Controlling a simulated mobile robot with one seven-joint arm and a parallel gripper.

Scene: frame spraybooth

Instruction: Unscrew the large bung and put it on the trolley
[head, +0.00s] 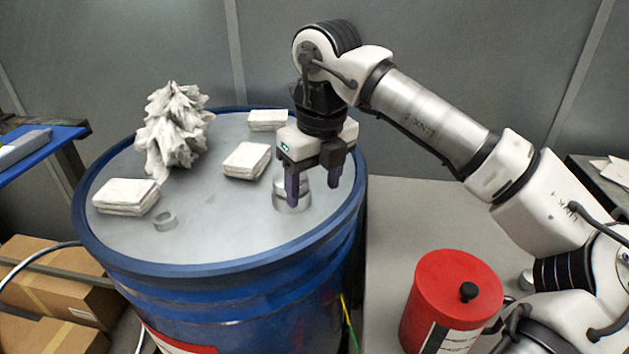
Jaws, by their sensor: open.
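The large bung (293,207) is a round grey metal piece near the right side of the blue drum's (220,295) grey lid. My gripper (312,193) points down over it with its two dark fingers apart. The left finger overlaps the bung in the picture, and the right finger is just past its right edge. I cannot tell whether either finger touches it. A smaller metal ring or bung (165,220) is at the lid's front left. A blue-topped stand (45,150) at the left edge may be the trolley; I cannot be sure.
White folded cloth pads (126,196) and a crumpled white heap (172,128) lie on the lid. A red canister (450,298) with a black knob stands at the lower right, near my arm. Cardboard boxes (55,285) sit at the lower left. A grey wall stands behind.

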